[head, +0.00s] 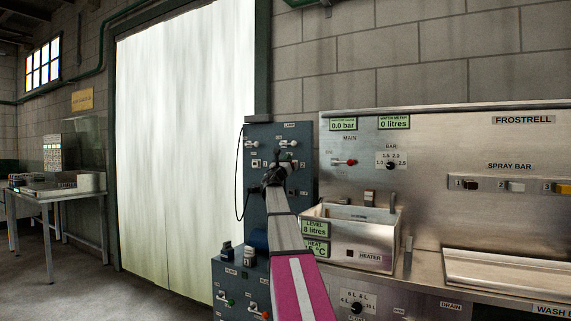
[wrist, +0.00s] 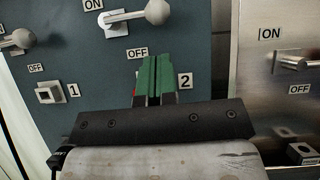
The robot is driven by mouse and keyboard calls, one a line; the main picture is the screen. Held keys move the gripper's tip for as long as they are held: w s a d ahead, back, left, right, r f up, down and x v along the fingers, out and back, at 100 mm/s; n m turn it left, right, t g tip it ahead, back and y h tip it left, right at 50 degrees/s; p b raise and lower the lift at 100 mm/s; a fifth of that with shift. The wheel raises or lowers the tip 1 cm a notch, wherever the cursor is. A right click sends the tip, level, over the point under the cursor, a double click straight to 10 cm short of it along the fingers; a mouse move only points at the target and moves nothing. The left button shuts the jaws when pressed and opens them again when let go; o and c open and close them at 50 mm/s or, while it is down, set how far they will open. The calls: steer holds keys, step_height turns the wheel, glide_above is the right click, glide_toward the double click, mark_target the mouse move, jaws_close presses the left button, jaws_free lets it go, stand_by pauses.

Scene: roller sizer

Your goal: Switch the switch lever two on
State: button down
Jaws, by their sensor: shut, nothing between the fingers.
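In the wrist view, a grey ball-ended lever (wrist: 157,12) projects from a square plate on the dark blue panel, with ON above it and OFF below. The number 2 (wrist: 185,81) is lower right of it; I take it as lever two. Its arm points right, and I cannot tell whether it is on or off. My gripper (wrist: 154,58) has green fingertips, shut together and empty, below the lever's ball with a gap in the picture. In the head view my arm hides the lower part of the panel (head: 258,190).
A second ball lever (wrist: 22,38) is at left, with the number 1 and a square fitting (wrist: 50,93) below it. A steel panel at right carries another lever (wrist: 295,64). A steel basin (head: 345,235) stands right of my arm in the head view.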

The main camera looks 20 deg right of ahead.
mark_target(288, 144)
steer(key=x, duration=0.6)
steer(key=shift+r, duration=0.1)
